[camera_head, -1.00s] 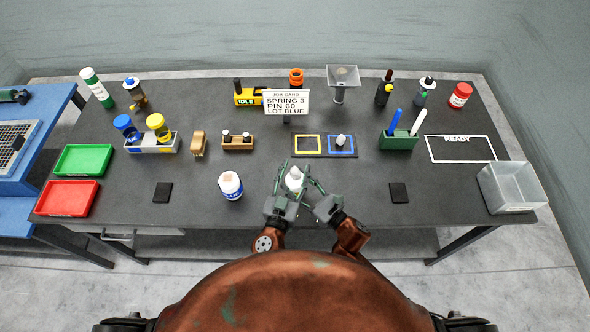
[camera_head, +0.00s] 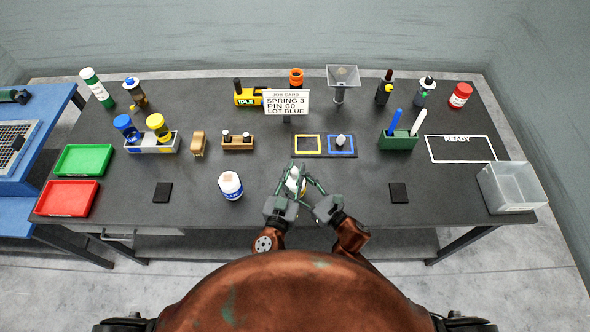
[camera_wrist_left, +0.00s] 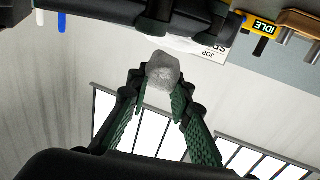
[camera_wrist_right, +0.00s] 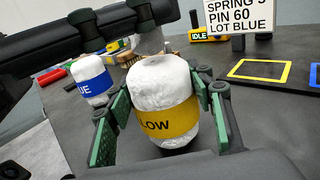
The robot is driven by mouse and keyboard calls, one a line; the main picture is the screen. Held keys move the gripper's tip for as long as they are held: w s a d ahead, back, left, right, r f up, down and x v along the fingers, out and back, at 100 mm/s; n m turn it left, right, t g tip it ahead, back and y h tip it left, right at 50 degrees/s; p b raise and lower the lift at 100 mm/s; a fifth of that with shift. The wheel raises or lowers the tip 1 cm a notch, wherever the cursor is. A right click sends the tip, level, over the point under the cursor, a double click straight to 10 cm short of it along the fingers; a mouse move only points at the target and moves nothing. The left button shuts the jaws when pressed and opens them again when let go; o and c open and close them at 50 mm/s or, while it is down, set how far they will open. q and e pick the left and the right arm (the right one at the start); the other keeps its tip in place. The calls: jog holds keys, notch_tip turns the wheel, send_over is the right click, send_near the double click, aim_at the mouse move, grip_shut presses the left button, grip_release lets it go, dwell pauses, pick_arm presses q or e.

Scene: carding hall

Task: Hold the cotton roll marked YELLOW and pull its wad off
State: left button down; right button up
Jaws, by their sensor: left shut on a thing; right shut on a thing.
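The cotton roll marked YELLOW (camera_wrist_right: 165,118) is white with a yellow band and stands upright in the right wrist view. My right gripper (camera_wrist_right: 160,88) is shut around its sides; part of the roll also shows in the head view (camera_head: 302,190). A pale grey wad (camera_wrist_left: 163,70) is between the fingertips of my left gripper (camera_wrist_left: 161,88), which is shut on it. In the right wrist view the wad (camera_wrist_right: 149,40) is at the roll's top end; I cannot tell whether they touch. In the head view both grippers overlap and partly hide the roll.
A BLUE-marked roll (camera_head: 230,187) stands left of my grippers. A job card (camera_head: 287,102), a mat with yellow and blue squares (camera_head: 324,156) and a green pen holder (camera_head: 398,142) are beyond. A clear bin (camera_head: 512,188) is at the right. Table around my grippers is mostly clear.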

aim_at(295, 169)
pick_arm(q)
jog(key=shift+r, duration=0.1)
dwell(0.4)
jog(key=shift+r, duration=1)
jog(key=shift+r, duration=2.05)
pick_arm(e)
jog(key=o, duration=1.8)
jog(key=shift+c, duration=0.2)
jog(key=v, duration=1.2)
jog(key=shift+r, duration=0.1)
jog(key=shift+a, duration=0.1)
